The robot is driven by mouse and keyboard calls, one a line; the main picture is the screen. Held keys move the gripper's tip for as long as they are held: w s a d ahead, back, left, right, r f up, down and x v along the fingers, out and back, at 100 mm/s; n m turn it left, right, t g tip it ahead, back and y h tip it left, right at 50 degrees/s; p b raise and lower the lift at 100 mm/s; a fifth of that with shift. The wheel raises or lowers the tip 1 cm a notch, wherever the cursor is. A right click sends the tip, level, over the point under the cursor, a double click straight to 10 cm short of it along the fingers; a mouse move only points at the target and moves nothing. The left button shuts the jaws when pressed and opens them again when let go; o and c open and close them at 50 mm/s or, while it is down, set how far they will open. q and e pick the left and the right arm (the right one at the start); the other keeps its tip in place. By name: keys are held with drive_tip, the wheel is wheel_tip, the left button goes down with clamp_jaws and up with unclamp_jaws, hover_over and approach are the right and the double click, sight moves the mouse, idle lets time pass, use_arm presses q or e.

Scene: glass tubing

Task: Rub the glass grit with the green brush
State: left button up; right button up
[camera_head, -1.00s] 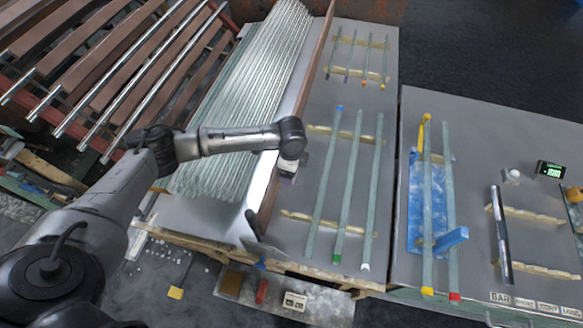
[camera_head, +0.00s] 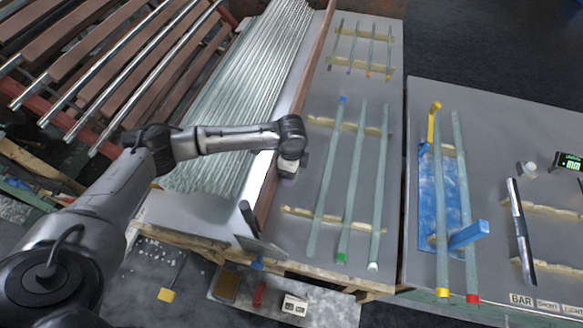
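Small white bits that look like glass grit (camera_head: 150,247) lie scattered on the dark floor below the table's front left corner. I cannot make out a green brush in this view; green shows only as an end cap on a glass tube (camera_head: 341,257). My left arm reaches in from the left. My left gripper (camera_head: 288,170) hangs at its end above the brown board beside the tube pile, pointing down; its fingers are too small and hidden to tell open from shut. My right gripper is out of view.
A pile of glass tubes (camera_head: 235,110) lies left of an upright brown board (camera_head: 316,60). Capped tubes rest on wooden strips on the grey table (camera_head: 300,225). A dark flat-bladed tool (camera_head: 258,243) stands at the front edge. A yellow-ended tool (camera_head: 166,295) lies on the floor.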

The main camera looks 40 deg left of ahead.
use_arm(q)
drive_tip(key=shift+f, duration=0.7)
idle(0.6)
drive_tip(key=shift+w+d+r+p, duration=0.1)
drive_tip(key=shift+w+d+p, duration=0.15)
drive_tip(key=shift+d+p, duration=0.2)
drive_tip(key=shift+w+d+r+p, duration=0.1)
drive_tip(key=shift+w+d+p, duration=0.1)
drive_tip(key=shift+d+p, duration=0.15)
drive_tip(key=shift+w+d+f, duration=0.1)
drive_tip(key=shift+w+d, duration=0.2)
drive_tip(key=shift+d, duration=0.35)
drive_tip(key=shift+p, duration=0.3)
